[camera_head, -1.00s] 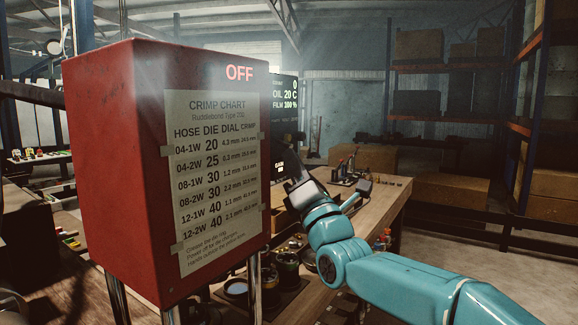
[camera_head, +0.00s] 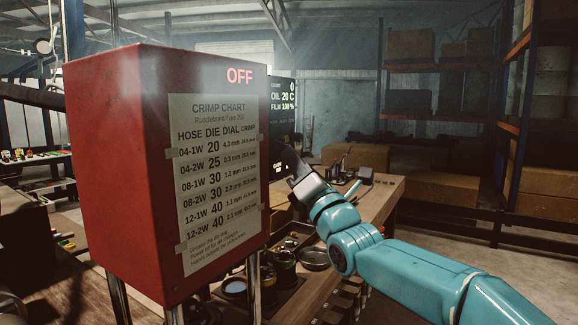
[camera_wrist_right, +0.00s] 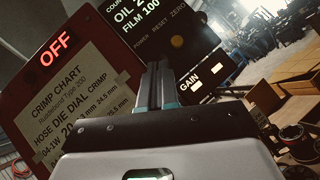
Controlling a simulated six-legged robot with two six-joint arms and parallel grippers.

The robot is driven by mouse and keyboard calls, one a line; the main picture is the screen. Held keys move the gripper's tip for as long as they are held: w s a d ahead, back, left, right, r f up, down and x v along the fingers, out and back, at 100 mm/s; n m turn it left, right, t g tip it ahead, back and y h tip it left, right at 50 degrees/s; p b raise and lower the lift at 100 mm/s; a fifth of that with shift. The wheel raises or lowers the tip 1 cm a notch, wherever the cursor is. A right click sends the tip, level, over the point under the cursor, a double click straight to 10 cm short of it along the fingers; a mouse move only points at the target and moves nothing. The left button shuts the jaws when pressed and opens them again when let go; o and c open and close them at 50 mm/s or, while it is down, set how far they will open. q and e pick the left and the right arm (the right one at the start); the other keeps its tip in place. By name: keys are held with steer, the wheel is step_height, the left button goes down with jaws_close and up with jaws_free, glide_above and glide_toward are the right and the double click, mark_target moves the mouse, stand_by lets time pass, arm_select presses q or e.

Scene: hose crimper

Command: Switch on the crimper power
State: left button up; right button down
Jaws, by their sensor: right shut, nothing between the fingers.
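The red crimper (camera_head: 112,170) stands at left in the head view with a taped crimp chart (camera_head: 215,175) and a lit red OFF sign (camera_head: 239,76). The OFF sign also shows in the wrist view (camera_wrist_right: 56,49). Beside it is a black control panel (camera_wrist_right: 215,62) labelled POWER, RESET and ZERO, with an amber round button (camera_wrist_right: 177,41) and a GAIN display (camera_wrist_right: 190,76). My right gripper (camera_wrist_right: 157,70) is shut and empty, its fingertips in front of the panel just below the POWER label. The fingers hide that spot; I cannot tell whether they touch. It also shows in the head view (camera_head: 283,158).
The wooden workbench (camera_head: 385,203) runs behind the crimper, with round dies (camera_head: 268,285) and small tools on it. Shelves with boxes (camera_head: 410,45) stand at the back right. The floor at right is clear.

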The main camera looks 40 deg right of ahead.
steer(key=shift+s+d+r+g, duration=0.1)
steer(key=shift+r+g, duration=0.2)
steer(key=shift+s+d+r+n+g+y+p, duration=0.15)
steer(key=shift+r+n+g+y+p, duration=0.4)
steer(key=shift+p, duration=0.85)
steer(key=shift+s+a+r+n+g+y+p, duration=0.15)
steer(key=shift+r+n+g+p, duration=0.15)
steer(key=shift+n+g+p, duration=0.6)
steer(key=shift+d+r+g+p, duration=0.1)
steer(key=shift+r+g+p, duration=0.2)
steer(key=shift+p, duration=0.85)
steer(key=shift+f, duration=0.2)
